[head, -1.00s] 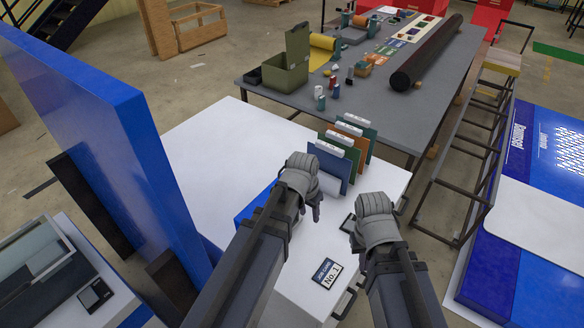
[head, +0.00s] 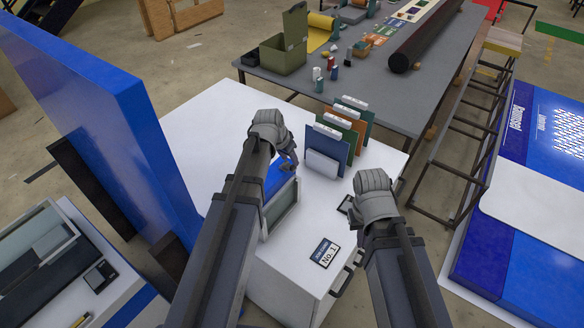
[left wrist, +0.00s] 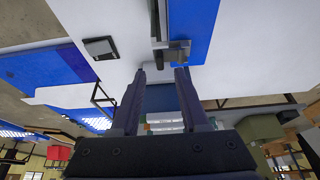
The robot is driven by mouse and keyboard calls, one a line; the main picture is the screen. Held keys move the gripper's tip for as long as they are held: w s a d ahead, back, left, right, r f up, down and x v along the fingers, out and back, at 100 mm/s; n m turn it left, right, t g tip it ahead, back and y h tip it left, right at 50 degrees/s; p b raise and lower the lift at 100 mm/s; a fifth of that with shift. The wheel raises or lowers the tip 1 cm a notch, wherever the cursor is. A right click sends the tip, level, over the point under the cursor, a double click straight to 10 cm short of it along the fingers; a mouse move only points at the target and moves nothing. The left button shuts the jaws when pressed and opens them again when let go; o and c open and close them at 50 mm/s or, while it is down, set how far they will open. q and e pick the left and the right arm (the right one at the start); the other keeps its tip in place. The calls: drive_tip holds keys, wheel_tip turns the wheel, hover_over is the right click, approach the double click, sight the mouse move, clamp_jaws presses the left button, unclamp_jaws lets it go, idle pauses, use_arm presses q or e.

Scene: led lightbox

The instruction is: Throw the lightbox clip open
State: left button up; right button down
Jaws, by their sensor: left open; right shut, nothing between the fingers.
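The blue lightbox (head: 282,178) lies on the white cabinet top, partly hidden behind my left arm; its pale-framed end (head: 281,209) faces the near side. In the left wrist view, the lightbox (left wrist: 196,32) has a grey clip-like part (left wrist: 172,53) at its edge, just beyond my left fingertips (left wrist: 160,72). Those fingers are open, with nothing held between them. In the head view my left gripper (head: 289,160) is over the lightbox. My right gripper (head: 372,192) is shut and empty over the cabinet's right side; its fingertips are hard to make out.
Upright coloured folders (head: 333,146) stand close to the right of the left gripper. A small black pad (left wrist: 100,47) and a "No. 1" card (head: 325,252) lie on the cabinet (head: 205,115). A tall blue panel (head: 110,120) stands left. A cluttered grey table (head: 390,95) is behind.

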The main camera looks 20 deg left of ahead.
sight(292, 166)
use_arm(q)
drive_tip(key=b+x, duration=0.3)
drive_tip(key=x, duration=0.1)
drive_tip(key=shift+w+f, duration=0.1)
drive_tip(key=shift+f, duration=0.2)
drive_tip(key=shift+c, duration=0.2)
clamp_jaws()
